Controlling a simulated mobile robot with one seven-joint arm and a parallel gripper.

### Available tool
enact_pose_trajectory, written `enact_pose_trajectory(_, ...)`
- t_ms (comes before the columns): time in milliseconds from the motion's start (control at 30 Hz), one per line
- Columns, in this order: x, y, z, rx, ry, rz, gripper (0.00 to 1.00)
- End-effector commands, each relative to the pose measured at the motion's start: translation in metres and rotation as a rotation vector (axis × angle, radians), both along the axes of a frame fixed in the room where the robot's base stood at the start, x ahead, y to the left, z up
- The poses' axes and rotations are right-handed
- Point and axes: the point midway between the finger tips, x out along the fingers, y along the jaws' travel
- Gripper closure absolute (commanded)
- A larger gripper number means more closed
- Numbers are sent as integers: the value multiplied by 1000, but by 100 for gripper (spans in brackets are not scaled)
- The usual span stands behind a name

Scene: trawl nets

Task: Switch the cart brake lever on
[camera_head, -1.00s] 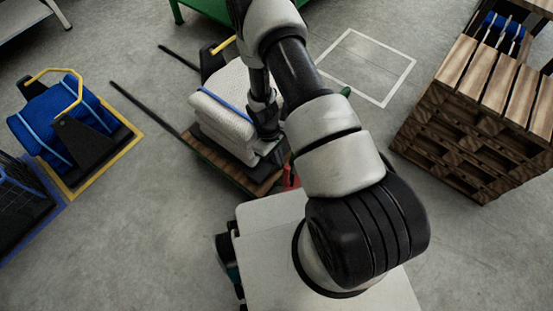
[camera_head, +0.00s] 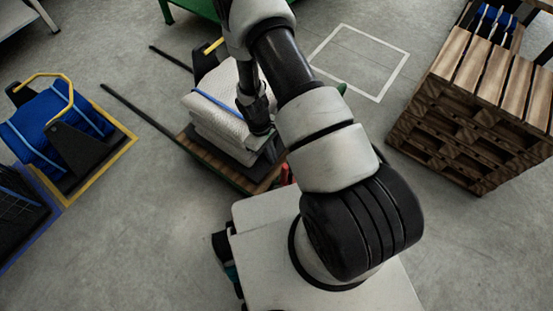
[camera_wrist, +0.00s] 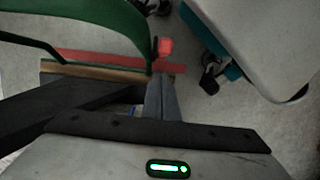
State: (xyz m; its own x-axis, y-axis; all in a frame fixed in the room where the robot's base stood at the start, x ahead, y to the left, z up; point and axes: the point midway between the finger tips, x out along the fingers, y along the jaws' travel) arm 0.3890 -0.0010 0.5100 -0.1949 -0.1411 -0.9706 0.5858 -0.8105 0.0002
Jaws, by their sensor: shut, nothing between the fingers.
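The cart (camera_head: 215,158) has a wooden deck and carries a stack of white bundles with a blue strap. Red parts (camera_head: 286,174) show at its near right corner, partly hidden by my arm. In the wrist view a red knob (camera_wrist: 165,47), which looks like the brake lever's end, stands beside the cart's green curved handle (camera_wrist: 112,20). A red bar (camera_wrist: 100,59) runs along the deck edge. My gripper (camera_wrist: 160,82) is shut and empty, its tips just below the knob in that picture. I cannot tell if they touch. My gripper (camera_head: 261,130) also shows beside the stack.
A wooden pallet stack (camera_head: 470,130) stands at the right. A white floor outline (camera_head: 383,98) lies empty at the back. Bare floor lies left of the cart.

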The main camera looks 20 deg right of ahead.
Motion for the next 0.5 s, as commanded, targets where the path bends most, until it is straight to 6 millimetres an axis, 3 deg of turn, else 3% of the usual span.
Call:
enact_pose_trajectory(33,2,0,19,-1,-3,-1,100)
enact_pose_trajectory(200,4,2,58,-1,-3,-1,100)
enact_pose_trajectory(500,6,4,96,1,-1,0,100)
